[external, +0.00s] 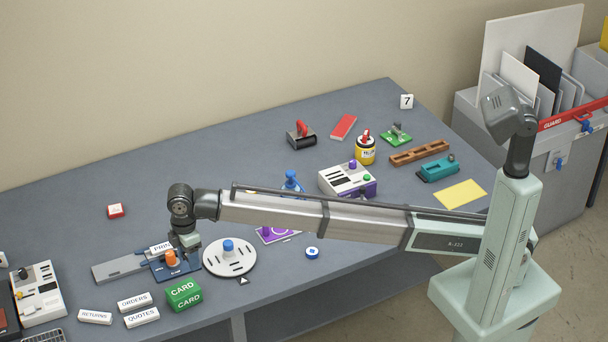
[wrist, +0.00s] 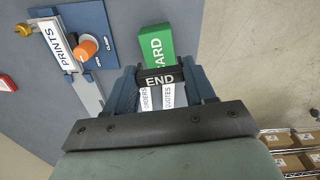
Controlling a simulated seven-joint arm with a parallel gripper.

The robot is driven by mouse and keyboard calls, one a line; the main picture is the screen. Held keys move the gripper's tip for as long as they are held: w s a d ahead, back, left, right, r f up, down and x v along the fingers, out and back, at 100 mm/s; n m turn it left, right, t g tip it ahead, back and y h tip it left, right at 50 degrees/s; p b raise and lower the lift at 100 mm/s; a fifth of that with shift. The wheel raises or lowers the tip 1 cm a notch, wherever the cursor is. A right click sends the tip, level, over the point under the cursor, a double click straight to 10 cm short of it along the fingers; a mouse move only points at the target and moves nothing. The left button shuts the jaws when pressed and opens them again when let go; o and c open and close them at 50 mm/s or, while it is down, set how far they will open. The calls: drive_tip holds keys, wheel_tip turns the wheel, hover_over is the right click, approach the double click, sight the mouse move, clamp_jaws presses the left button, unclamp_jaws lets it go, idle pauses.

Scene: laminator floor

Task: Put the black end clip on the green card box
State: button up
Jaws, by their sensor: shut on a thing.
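My gripper (external: 186,240) is low over the left part of the table. In the wrist view, its blue fingers (wrist: 163,88) are shut on the black end clip (wrist: 160,79), which is marked END in white. The clip is hard to make out in the external view. The green card box (external: 183,293) stands near the table's front edge, just in front of my gripper. In the wrist view the green box (wrist: 156,45) is directly beyond the clip, and the clip overlaps its near end in the picture. I cannot tell whether they touch.
A blue plate with an orange knob (external: 171,259) and a PRINTS label (wrist: 58,46) is close to my gripper. White ORDERS (external: 134,301), QUOTES (external: 142,317) and RETURNS (external: 95,317) blocks lie left of the box. A round white disc (external: 230,262) with a blue knob is to the right.

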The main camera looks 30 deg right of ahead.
sight(183, 289)
drive_tip(key=shift+m, duration=0.8)
drive_tip(key=a+f, duration=0.1)
drive_tip(key=f, duration=0.2)
drive_tip(key=a+f, duration=0.1)
drive_tip(key=f, duration=0.1)
drive_tip(key=a+f, duration=0.1)
drive_tip(key=f, duration=0.2)
drive_tip(key=shift+w+a+f, duration=0.15)
drive_tip(key=shift+a+f, duration=0.05)
drive_tip(key=shift+f, duration=0.15)
drive_tip(key=shift+f, duration=0.15)
drive_tip(key=o, duration=1)
wheel_tip(183, 289, up, 12)
drive_tip(key=shift+r, duration=0.2)
